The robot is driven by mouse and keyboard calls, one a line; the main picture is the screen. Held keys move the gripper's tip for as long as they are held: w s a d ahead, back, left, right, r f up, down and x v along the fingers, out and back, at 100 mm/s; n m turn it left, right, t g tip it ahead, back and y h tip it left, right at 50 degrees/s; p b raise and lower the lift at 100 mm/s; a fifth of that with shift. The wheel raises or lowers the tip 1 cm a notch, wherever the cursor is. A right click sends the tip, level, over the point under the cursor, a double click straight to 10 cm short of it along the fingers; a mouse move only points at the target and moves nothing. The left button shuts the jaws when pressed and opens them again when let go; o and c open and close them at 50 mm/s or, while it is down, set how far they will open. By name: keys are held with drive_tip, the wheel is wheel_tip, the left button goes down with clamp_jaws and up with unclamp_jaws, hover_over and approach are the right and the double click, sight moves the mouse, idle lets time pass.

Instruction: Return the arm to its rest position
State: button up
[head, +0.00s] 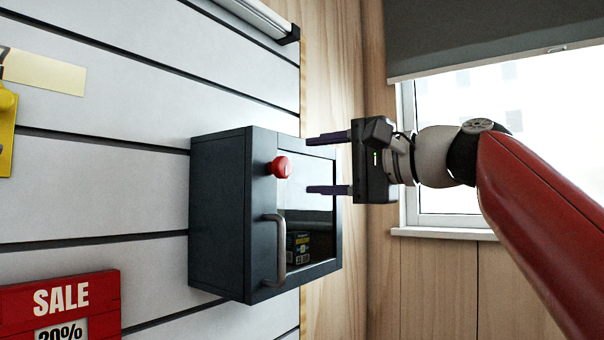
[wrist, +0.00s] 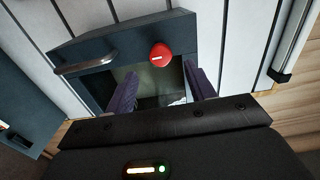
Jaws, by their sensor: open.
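My gripper (head: 322,164) is open and empty, its two dark purple fingers apart and pointing left. It is in front of the glass side of a dark wall cabinet (head: 220,215), level with the upper part of its door. The red arm comes in from the right and is raised. In the wrist view the open fingers (wrist: 160,85) frame the cabinet door, with its red knob (wrist: 161,55) beyond them. The door looks shut, with a metal handle (head: 273,250). Whether the fingertips touch the cabinet cannot be told.
A small dark box (head: 298,246) shows behind the door glass. The cabinet hangs on a white slatted wall (head: 100,180). A red sale sign (head: 60,300) is at lower left. A window (head: 460,130) with a grey blind (head: 480,35) is at the right behind my arm.

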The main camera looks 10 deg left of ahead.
drive_tip(key=shift+v, duration=1.1)
drive_tip(key=s+d+f+t+h, duration=0.1)
drive_tip(key=d+f+h, duration=0.25)
drive_tip(key=f, duration=0.65)
drive_tip(key=d+f+t+h, duration=0.15)
drive_tip(key=f+h, duration=0.35)
drive_tip(key=f, duration=0.5)
drive_tip(key=s+d+f+n+g+h, duration=0.1)
drive_tip(key=s+d+f, duration=0.4)
drive_tip(key=f, duration=0.5)
drive_tip(key=s+d+f+n+g+h, duration=0.1)
drive_tip(key=s+d+f+h, duration=0.3)
drive_tip(key=f, duration=0.6)
drive_tip(key=s+d+f+n+g+h, duration=0.1)
drive_tip(key=s+d+f+n+h, duration=0.1)
drive_tip(key=s+d+f, duration=0.5)
wheel_tip(320, 180, down, 4)
drive_tip(key=shift+d+g+h, duration=0.35)
drive_tip(key=shift+h, duration=0.2)
drive_tip(key=shift+s, duration=0.15)
